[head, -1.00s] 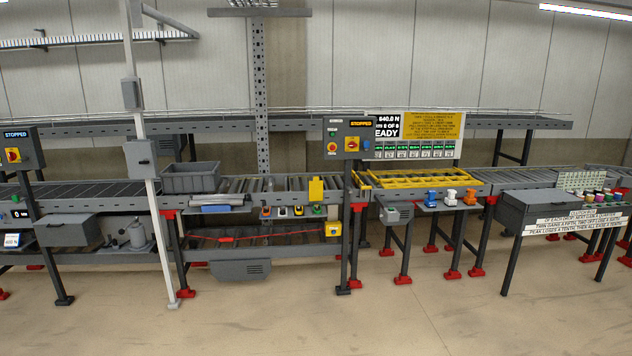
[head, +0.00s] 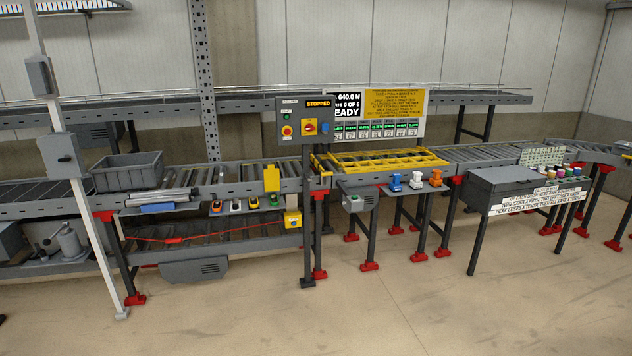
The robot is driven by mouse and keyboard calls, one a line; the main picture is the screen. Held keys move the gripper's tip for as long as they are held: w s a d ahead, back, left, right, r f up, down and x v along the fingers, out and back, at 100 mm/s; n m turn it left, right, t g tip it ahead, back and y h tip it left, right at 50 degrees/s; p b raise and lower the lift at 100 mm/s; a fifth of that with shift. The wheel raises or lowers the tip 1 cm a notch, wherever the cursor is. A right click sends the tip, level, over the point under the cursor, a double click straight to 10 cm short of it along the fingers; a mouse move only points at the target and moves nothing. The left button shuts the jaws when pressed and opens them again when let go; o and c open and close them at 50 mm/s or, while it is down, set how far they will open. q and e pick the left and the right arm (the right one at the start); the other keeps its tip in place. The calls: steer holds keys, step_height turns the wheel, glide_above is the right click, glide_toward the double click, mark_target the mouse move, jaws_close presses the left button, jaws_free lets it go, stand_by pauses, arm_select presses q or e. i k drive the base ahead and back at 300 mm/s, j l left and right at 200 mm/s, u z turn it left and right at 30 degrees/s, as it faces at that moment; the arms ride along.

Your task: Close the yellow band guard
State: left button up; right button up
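The yellow band guard (head: 384,160) is a yellow frame with crossbars. It lies along the roller conveyor (head: 471,155), right of the control post, in the head view. The frame looks roughly flat, but I cannot tell from here whether it is open or closed. A smaller yellow plate (head: 271,178) stands upright on the conveyor's front rail, left of the post. Neither of my grippers is in view.
The control panel (head: 304,120) on its post reads STOPPED. A grey bin (head: 126,172) sits on the left conveyor. A grey desk (head: 513,188) stands at front right. A white pole (head: 75,180) rises at left. The floor (head: 390,310) in front is clear.

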mark_target(271, 183)
steer(key=i, duration=2.3)
